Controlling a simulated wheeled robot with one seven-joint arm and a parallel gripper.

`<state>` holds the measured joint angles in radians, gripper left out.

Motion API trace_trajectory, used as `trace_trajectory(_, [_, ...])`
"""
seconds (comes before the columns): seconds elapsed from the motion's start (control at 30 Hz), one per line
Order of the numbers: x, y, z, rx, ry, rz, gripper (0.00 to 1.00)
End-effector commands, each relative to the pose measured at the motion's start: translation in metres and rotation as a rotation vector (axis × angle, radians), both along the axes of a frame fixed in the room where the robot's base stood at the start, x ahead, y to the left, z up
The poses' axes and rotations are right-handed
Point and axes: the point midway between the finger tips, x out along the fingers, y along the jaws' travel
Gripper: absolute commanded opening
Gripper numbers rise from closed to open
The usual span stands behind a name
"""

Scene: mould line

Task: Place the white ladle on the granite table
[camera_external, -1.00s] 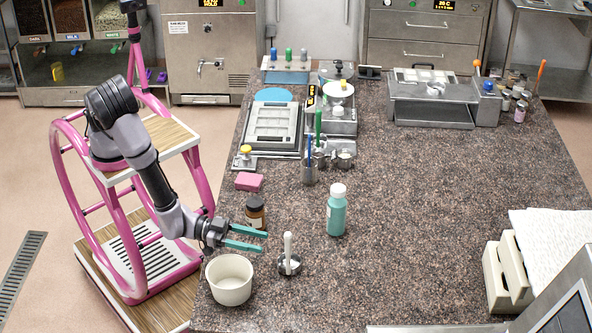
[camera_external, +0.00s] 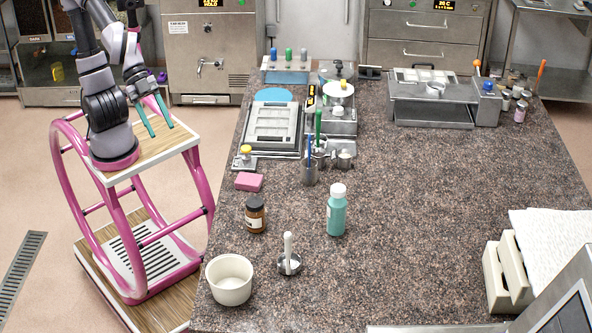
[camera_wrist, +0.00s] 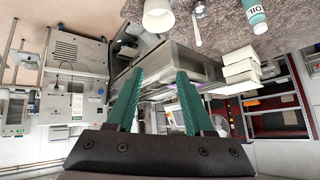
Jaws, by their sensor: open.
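The white ladle (camera_external: 288,249) stands on the granite table (camera_external: 420,220), its white handle upright and its metal bowl resting on the top. It is right of a white pot. It also shows in the wrist view (camera_wrist: 196,22), near the top edge. My gripper (camera_external: 160,130) is open and empty, its two teal fingers pointing down over my own base at the left, off the table and well away from the ladle. In the wrist view the teal fingers (camera_wrist: 155,85) are spread with nothing between them.
The white pot (camera_external: 229,280) sits at the table's front left corner. A brown bottle (camera_external: 256,215), a green bottle (camera_external: 337,211) and a pink block (camera_external: 249,181) stand nearby. The table's middle right is clear.

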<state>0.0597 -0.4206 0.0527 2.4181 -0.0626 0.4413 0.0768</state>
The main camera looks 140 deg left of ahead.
Motion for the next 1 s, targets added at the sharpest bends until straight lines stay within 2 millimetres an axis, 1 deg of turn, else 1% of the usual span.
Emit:
trace_trajectory(0.03, [-0.028,0.005,0.008,0.043,0.016,-0.014,0.52])
trace_trajectory(0.1, [-0.06,0.013,0.01,0.102,0.057,-0.027,0.52])
trace_trajectory(0.13, [-0.073,0.016,0.011,0.126,0.072,-0.031,0.52])
trace_trajectory(0.2, [-0.098,0.023,0.011,0.175,0.105,-0.034,0.52])
trace_trajectory(0.3, [-0.122,0.031,0.011,0.225,0.136,-0.034,0.52])
trace_trajectory(0.33, [-0.126,0.032,0.01,0.234,0.143,-0.033,0.58])
trace_trajectory(0.4, [-0.133,0.034,0.01,0.249,0.153,-0.032,0.58])
trace_trajectory(0.5, [-0.135,0.035,0.009,0.254,0.16,-0.032,0.58])
trace_trajectory(0.87, [-0.134,0.036,0.009,0.257,0.162,-0.033,0.58])
trace_trajectory(0.97, [-0.128,0.042,0.005,0.293,0.202,-0.037,0.58])
trace_trajectory(1.0, [-0.125,0.048,0.002,0.323,0.231,-0.042,0.58])
